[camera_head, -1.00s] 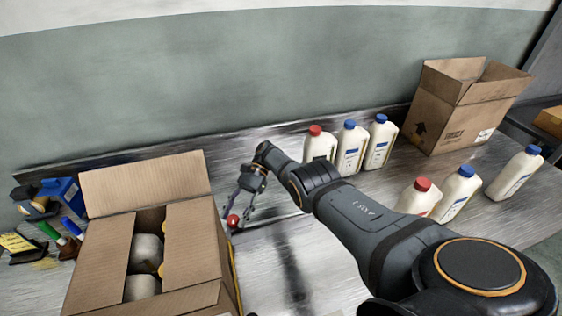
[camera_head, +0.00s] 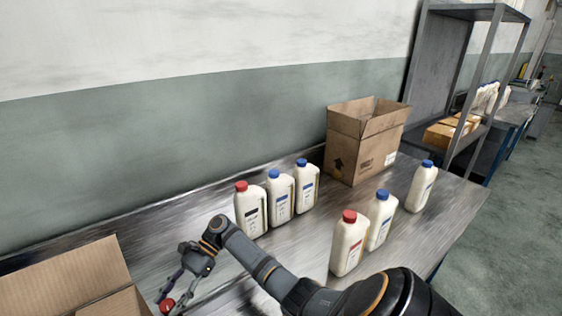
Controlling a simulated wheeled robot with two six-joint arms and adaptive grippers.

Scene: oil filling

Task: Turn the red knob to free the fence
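The red knob (camera_head: 167,306) is small and round, at the lower left near the bottom edge of the head view. My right gripper (camera_head: 170,303) points down at it, with its fingers spread on either side of the knob. I cannot tell whether the fingers touch it. The fence cannot be made out clearly. My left gripper is not in view.
An open cardboard box (camera_head: 62,275) stands at the lower left, partly cut off. Several white bottles with red or blue caps (camera_head: 281,198) stand on the metal table (camera_head: 310,240). Another open box (camera_head: 362,145) is at the back right, with a shelf (camera_head: 440,60) beyond.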

